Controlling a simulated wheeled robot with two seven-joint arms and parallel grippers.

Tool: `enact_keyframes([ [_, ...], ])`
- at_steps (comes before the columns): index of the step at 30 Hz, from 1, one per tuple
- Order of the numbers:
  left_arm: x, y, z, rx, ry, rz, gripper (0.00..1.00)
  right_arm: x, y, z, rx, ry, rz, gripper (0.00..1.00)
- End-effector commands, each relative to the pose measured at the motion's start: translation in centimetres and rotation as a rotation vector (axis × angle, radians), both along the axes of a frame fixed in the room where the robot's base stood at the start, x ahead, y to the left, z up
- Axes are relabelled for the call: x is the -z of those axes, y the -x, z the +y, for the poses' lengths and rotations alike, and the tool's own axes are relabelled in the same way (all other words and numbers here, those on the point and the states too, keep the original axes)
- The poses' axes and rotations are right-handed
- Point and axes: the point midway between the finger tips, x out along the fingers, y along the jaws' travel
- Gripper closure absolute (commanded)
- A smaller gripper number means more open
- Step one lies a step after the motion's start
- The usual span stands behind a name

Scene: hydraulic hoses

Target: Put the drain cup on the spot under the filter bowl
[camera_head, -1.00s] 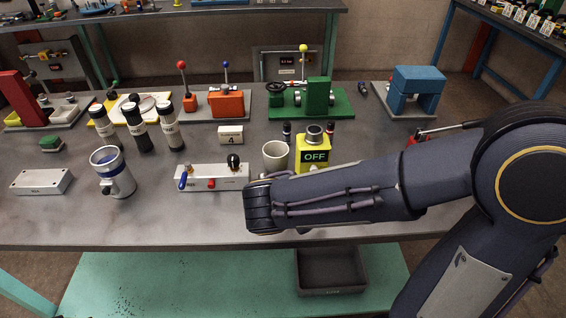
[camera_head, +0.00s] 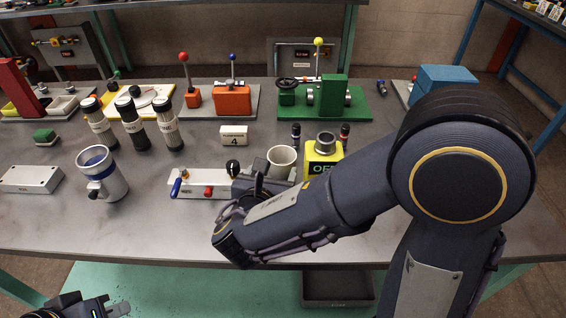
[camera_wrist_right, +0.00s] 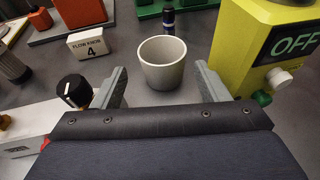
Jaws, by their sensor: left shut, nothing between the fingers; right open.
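The drain cup, a plain light-grey cup (camera_head: 281,162), stands upright on the bench beside the yellow OFF box. In the right wrist view the cup (camera_wrist_right: 163,64) lies ahead, between and beyond my two finger tips. My right gripper (camera_wrist_right: 160,78) is open and empty, with a gap to the cup. In the head view my forearm partly covers that hand. A silver cylinder with a blue rim and small tap (camera_head: 103,173), perhaps the filter bowl, stands at the left. I cannot make out a spot under it. My left gripper (camera_head: 88,307) is shut and empty at the bottom left.
The yellow OFF box (camera_head: 323,160) stands close right of the cup. A white valve block with blue and red handles (camera_head: 200,184) is to its left, a number 4 card (camera_head: 233,136) behind. Several black-and-white bottles (camera_head: 132,124) stand further left. Bare bench lies before the cylinder.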

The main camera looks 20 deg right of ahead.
Motion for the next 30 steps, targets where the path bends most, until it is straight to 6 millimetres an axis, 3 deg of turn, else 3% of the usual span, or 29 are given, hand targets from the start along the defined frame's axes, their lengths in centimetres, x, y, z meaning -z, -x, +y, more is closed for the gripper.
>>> enact_keyframes([
  [12, 0.0, 0.0, 0.0, 0.000, 0.000, 0.000, 1.00, 1.7, -4.6, -2.7, 0.005, 0.000, 0.001, 0.32],
  [21, 0.1, 0.0, 0.0, 0.000, 0.000, 0.000, 1.00, 1.9, -5.3, -3.0, 0.001, -0.001, 0.001, 0.32],
  [30, 0.0, 0.0, 0.0, 0.000, 0.000, 0.000, 1.00, 1.8, -5.2, -3.0, 0.002, -0.002, 0.000, 0.65],
])
